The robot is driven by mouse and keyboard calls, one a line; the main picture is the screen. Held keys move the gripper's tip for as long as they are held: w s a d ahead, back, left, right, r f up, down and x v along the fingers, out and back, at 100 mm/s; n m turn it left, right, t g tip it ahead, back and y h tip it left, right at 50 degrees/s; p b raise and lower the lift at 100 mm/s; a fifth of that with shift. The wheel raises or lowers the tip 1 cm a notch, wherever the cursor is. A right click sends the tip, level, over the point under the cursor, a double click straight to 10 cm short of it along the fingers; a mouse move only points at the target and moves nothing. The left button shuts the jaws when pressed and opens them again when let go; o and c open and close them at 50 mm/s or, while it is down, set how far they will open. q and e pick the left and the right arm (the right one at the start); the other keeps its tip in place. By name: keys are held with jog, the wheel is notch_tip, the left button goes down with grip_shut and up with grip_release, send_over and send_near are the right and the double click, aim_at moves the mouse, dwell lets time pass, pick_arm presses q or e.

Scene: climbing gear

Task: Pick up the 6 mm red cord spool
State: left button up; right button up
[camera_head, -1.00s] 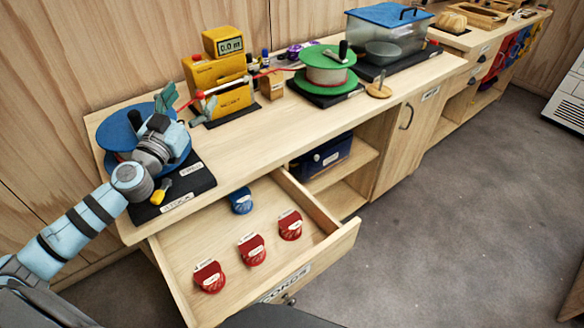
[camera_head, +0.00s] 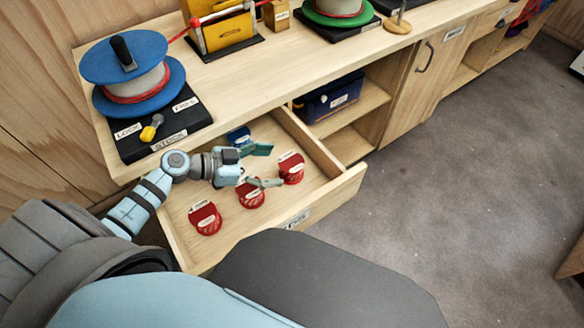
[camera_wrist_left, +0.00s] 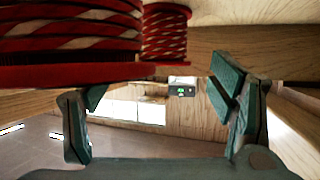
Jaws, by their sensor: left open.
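Three red cord spools lie in the open drawer (camera_head: 180,232): a front-left one (camera_head: 205,218), a middle one (camera_head: 250,196) and a right one (camera_head: 291,169). Their small labels are unreadable, so I cannot tell which is 6 mm. My left gripper (camera_head: 266,166) is open and empty over the drawer, its fingers pointing right, close to the middle and right spools. In the left wrist view a red-and-white striped spool (camera_wrist_left: 70,40) fills the upper left, with another (camera_wrist_left: 165,35) beyond it. The open fingers (camera_wrist_left: 160,108) show below. My right gripper is out of view.
A blue spool (camera_head: 239,137) lies at the drawer's back, partly behind my left gripper. A big blue reel (camera_head: 130,75) stands on a black base on the bench (camera_head: 240,88). A dark blue box (camera_head: 328,97) sits on the shelf right of the drawer.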

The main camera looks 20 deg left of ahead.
aim_at(284, 164)
pick_arm(q)
jog(key=x, duration=0.3)
jog(key=shift+w+f, duration=0.1)
jog(key=shift+w, duration=0.2)
jog(key=c, duration=1.3)
